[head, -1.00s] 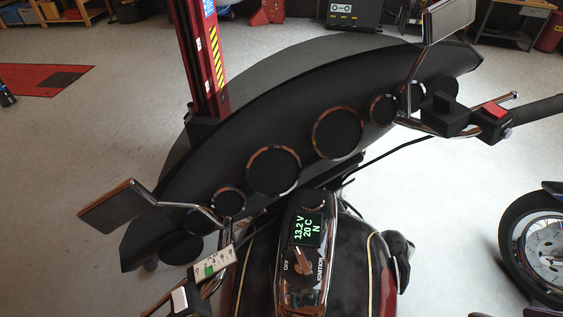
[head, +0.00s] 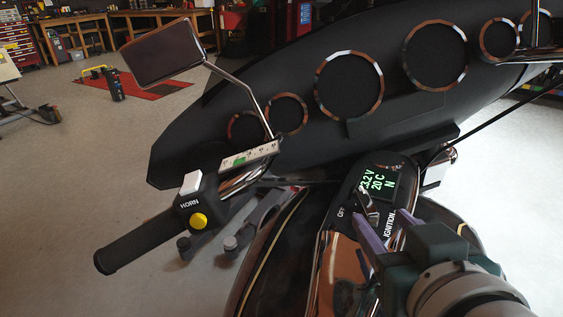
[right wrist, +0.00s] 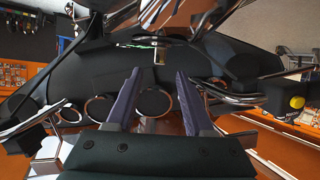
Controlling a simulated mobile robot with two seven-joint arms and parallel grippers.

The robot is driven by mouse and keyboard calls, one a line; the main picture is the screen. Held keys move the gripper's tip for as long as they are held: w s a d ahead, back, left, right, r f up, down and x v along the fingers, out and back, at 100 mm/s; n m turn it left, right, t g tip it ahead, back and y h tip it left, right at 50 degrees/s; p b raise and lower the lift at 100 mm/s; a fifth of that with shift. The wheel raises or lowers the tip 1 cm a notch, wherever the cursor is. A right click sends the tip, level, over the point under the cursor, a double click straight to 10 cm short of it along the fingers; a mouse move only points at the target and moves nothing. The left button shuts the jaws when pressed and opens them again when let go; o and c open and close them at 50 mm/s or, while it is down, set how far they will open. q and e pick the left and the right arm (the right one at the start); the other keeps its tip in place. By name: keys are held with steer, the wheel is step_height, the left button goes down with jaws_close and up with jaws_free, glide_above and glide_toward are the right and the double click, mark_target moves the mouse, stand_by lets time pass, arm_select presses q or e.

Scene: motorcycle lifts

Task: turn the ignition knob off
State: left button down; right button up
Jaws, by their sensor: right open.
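The ignition console (head: 325,262) sits on the motorcycle tank, with a lit green display (head: 378,184) showing voltage, 20 C and N, and OFF and IGNITION labels. My right gripper (head: 380,216) is open over the lower part of the console, its purple fingers apart. My left gripper is in neither view.
The left handlebar grip (head: 140,240) with a yellow horn button (head: 198,221) and a mirror (head: 162,52) lies left of the console. The black fairing with round gauges (head: 349,86) rises behind it. A dark cable crosses at the right.

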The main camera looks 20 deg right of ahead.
mark_target(371, 207)
steer(key=x, duration=0.8)
steer(key=shift+d, duration=0.1)
steer(key=shift+c, duration=0.4)
jaws_close()
